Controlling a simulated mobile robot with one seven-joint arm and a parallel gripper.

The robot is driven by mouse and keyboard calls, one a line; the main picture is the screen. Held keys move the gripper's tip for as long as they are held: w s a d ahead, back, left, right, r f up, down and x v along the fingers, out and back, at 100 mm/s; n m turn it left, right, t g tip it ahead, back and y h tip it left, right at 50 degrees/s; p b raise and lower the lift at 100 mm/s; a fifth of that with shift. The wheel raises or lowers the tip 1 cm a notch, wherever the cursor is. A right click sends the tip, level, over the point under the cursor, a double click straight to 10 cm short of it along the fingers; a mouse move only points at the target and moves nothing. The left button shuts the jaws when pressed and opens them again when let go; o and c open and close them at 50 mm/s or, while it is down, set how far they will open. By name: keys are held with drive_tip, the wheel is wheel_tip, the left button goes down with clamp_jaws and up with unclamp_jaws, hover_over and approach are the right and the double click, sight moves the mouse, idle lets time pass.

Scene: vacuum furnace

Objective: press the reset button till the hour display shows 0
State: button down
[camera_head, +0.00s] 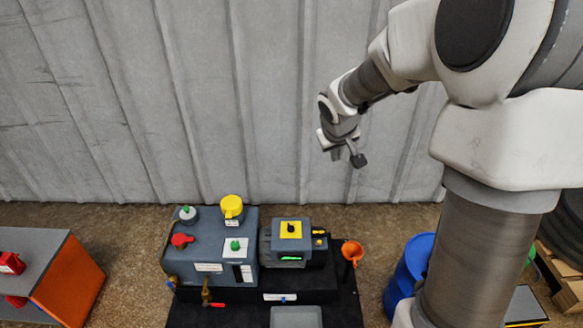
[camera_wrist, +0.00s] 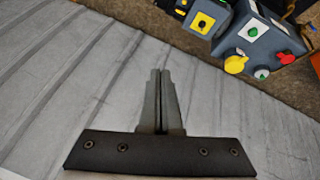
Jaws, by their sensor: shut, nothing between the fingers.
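A small lit green display (camera_head: 291,258) is on the front of a dark grey box; its digits are too small to read. A yellow plate (camera_head: 284,236) with a black knob is on that box's top. Small yellow-and-black parts (camera_head: 319,234) sit at the box's right side; I cannot tell whether one is the reset button. My gripper (camera_head: 357,160) is shut and empty, in the air by the wall, above and right of the box. In the wrist view my shut fingers (camera_wrist: 160,80) point towards the wall, and the yellow plate (camera_wrist: 203,23) shows at the top.
Left of the box stands a larger grey unit (camera_head: 208,248) with a green button (camera_head: 235,246), a red knob (camera_head: 181,240) and a yellow cap (camera_head: 232,206). An orange funnel (camera_head: 352,249) and blue barrel (camera_head: 410,268) are to the right. The corrugated wall (camera_head: 250,100) stands behind.

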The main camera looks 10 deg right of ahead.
drive_tip(key=w+d+f+y+b, duration=0.15)
drive_tip(key=w+f, duration=0.35)
drive_tip(key=f, duration=0.6)
drive_tip(key=w+f+y+b, duration=0.2)
drive_tip(key=w+f+b, duration=0.15)
drive_tip(key=f, duration=0.75)
drive_tip(key=m+t+y+b, duration=0.3)
drive_tip(key=m+b, duration=0.2)
hover_over(319, 242)
wheel_tip(319, 242, down, 21)
drive_tip(key=shift+s+d+f, duration=0.2)
drive_tip(key=shift+s+d, duration=0.05)
drive_tip(key=shift+s, duration=0.2)
wheel_tip(319, 242, down, 8)
drive_tip(key=b, duration=0.4)
drive_tip(key=shift+r+b, duration=0.2)
drive_tip(key=shift+b, duration=0.15)
drive_tip(key=shift+f+b, duration=0.65)
drive_tip(key=shift+b, duration=0.1)
drive_tip(key=shift+f+b, duration=0.4)
drive_tip(key=shift+b, duration=0.25)
